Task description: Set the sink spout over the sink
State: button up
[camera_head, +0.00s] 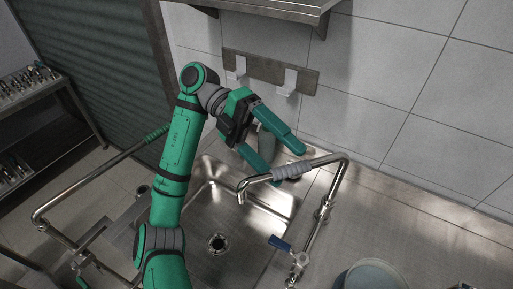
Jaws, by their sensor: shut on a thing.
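The sink spout (255,180) is a bent metal pipe with a grey ribbed sleeve (293,171). It rises from the counter at the right of the sink and reaches left, and its downturned end appears above the right part of the sink basin (262,212). My gripper (284,164) comes down from the upper left with its green fingers at the sleeve. It is shut on the spout there, though the exact contact is hard to see. My arm hides the left part of the basin.
A blue-handled valve (280,243) stands at the sink's right front edge. A grey bucket (372,275) is at the lower right. A grey-green object (266,141) shows behind the fingers. A metal rail (95,186) is at left. Wall hooks (288,82) and a shelf (285,8) are above.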

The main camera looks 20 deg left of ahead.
jog(key=shift+a+r, duration=0.15)
jog(key=shift+a, duration=0.8)
jog(key=shift+a+r, duration=0.15)
jog(key=shift+a, duration=0.8)
jog(key=c, duration=0.3)
jog(key=shift+a, duration=0.2)
jog(key=c, duration=0.4)
jog(key=shift+a+f, duration=0.15)
jog(key=shift+a, duration=0.2)
